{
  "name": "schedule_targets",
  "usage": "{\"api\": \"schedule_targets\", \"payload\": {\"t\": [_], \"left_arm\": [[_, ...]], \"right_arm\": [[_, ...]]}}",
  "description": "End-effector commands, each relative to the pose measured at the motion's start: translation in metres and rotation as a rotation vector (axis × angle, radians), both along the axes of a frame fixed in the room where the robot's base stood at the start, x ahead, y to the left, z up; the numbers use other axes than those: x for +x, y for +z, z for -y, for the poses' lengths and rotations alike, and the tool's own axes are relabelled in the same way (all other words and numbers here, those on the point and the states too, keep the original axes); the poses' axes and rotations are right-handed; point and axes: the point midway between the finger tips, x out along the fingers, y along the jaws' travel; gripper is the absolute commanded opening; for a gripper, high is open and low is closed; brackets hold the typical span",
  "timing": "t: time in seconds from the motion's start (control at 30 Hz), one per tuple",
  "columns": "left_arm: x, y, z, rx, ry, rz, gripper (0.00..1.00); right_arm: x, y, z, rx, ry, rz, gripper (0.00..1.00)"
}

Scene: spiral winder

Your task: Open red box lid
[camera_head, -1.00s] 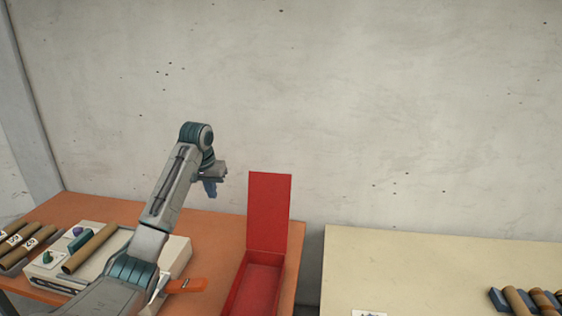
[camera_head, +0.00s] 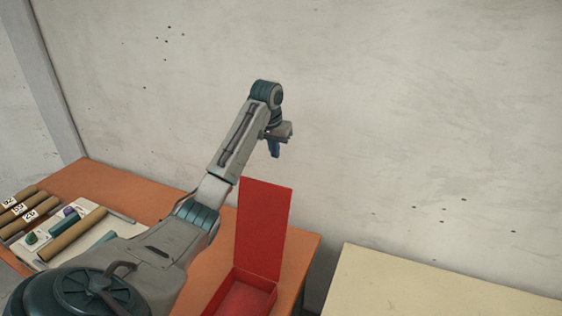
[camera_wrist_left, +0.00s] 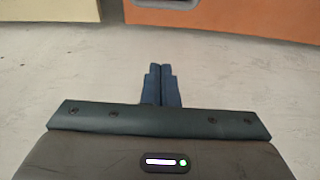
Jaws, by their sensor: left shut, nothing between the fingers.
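The red box (camera_head: 245,297) stands on the orange table near its right edge. Its lid (camera_head: 262,229) stands upright, and the inside of the box shows. My left gripper (camera_head: 274,151) is above the lid's top edge, apart from it, in front of the grey wall. Its blue fingers are closed together with nothing between them, as the left wrist view also shows (camera_wrist_left: 161,84). The box is not in the left wrist view. My left arm hides part of the table left of the box. My right gripper is not in view.
The orange table (camera_head: 120,190) holds a pale device (camera_head: 45,248) with a brown tube (camera_head: 76,236) on it, and several tubes lie at its left. A cream table (camera_head: 420,290) stands at the right, with a gap between the tables.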

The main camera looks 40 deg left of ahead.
Motion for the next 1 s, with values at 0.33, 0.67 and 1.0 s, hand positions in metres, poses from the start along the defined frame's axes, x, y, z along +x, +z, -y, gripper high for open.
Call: {"api": "schedule_targets", "payload": {"t": [0.33,0.67,1.0], "left_arm": [[0.010,-0.052,-0.002,-0.002,-0.001,-0.004,0.00],[0.004,-0.088,-0.002,0.003,-0.002,-0.002,0.00],[-0.018,-0.088,0.006,0.000,-0.001,0.000,0.00]], "right_arm": [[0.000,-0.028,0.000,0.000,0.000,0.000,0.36],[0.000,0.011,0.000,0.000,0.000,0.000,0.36],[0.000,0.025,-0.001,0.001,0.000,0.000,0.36]]}}
